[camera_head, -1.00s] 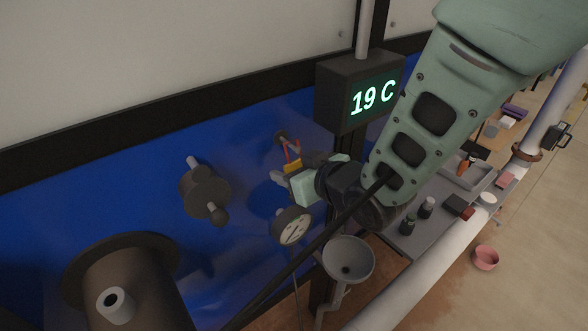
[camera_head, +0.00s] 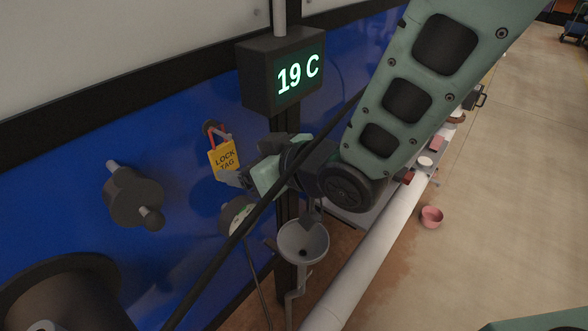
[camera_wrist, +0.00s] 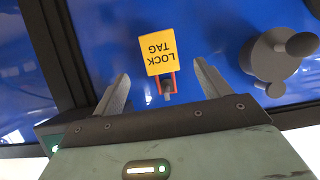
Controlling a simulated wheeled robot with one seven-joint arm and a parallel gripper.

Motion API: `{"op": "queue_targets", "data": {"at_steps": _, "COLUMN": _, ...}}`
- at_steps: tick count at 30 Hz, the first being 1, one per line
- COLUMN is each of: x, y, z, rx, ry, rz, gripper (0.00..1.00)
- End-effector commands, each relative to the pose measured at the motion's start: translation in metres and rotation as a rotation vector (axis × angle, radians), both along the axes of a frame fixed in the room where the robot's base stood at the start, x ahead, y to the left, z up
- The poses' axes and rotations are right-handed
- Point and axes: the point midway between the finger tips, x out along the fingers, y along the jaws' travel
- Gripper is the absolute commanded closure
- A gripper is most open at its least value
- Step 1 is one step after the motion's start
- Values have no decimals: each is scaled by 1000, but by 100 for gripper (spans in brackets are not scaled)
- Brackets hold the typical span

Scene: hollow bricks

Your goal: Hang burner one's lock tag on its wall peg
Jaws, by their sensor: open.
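The yellow lock tag (camera_head: 224,159) with its red loop hangs at a dark peg (camera_head: 210,127) on the blue wall. In the wrist view the tag (camera_wrist: 158,51) appears upside down, with its red loop around the peg (camera_wrist: 167,86). My gripper (camera_wrist: 162,82) is open, its two fingers apart on either side of the loop and peg, touching neither as far as I can see.
A dark valve with a knob (camera_head: 134,197) sticks out of the wall at left, with a large dark cylinder (camera_head: 70,295) below it. A gauge (camera_head: 236,214), a funnel (camera_head: 303,241) and the 19 C display box (camera_head: 268,75) are close to my arm.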

Motion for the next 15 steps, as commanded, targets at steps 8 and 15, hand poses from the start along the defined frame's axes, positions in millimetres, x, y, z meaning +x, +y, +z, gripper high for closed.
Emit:
{"op": "queue_targets", "data": {"at_steps": 8, "x": -30, "y": -34, "z": 20, "rx": 4, "ry": -2, "rz": 0, "gripper": 24}}
{"op": "queue_targets", "data": {"at_steps": 15, "x": -35, "y": -39, "z": 20, "rx": 6, "ry": -3, "rz": 1, "gripper": 24}}
